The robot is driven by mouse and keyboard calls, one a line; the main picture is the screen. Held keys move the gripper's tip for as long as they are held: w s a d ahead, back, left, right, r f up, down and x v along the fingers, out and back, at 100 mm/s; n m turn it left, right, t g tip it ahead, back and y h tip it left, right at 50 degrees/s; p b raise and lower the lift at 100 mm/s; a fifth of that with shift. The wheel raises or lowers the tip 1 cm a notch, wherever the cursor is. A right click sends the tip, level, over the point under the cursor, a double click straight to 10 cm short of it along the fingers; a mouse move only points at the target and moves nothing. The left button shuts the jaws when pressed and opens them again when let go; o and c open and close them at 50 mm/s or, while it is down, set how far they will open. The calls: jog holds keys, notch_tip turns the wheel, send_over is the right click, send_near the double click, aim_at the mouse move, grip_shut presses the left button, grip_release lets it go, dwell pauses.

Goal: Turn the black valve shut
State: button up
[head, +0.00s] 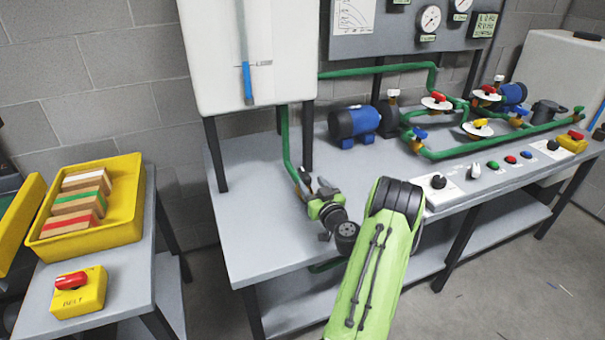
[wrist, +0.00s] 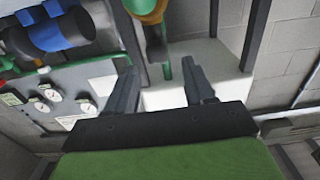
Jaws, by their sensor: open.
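A green pipe (head: 285,145) runs down from the white tank to a brass-coloured valve body (head: 296,183) low over the bench. My gripper (head: 315,184) is right beside this valve and covers most of it, so I cannot make out a black handle for certain. In the wrist view the brass and dark valve part (wrist: 155,42) shows just beyond my gripper (wrist: 160,72), roughly in line with the gap between the fingers. The fingers are apart, with nothing visibly held between them.
The white tank (head: 245,50) stands on dark legs (head: 307,137) close to the valve. A blue pump (head: 352,122) and green piping with coloured valves lie to the right. A control strip with a black knob (head: 438,181) lines the bench front. A yellow tray (head: 90,240) sits left.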

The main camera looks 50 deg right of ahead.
aim_at(304, 173)
jog(key=x, duration=0.7)
jog(key=shift+c, duration=0.4)
jog(key=c, duration=0.9)
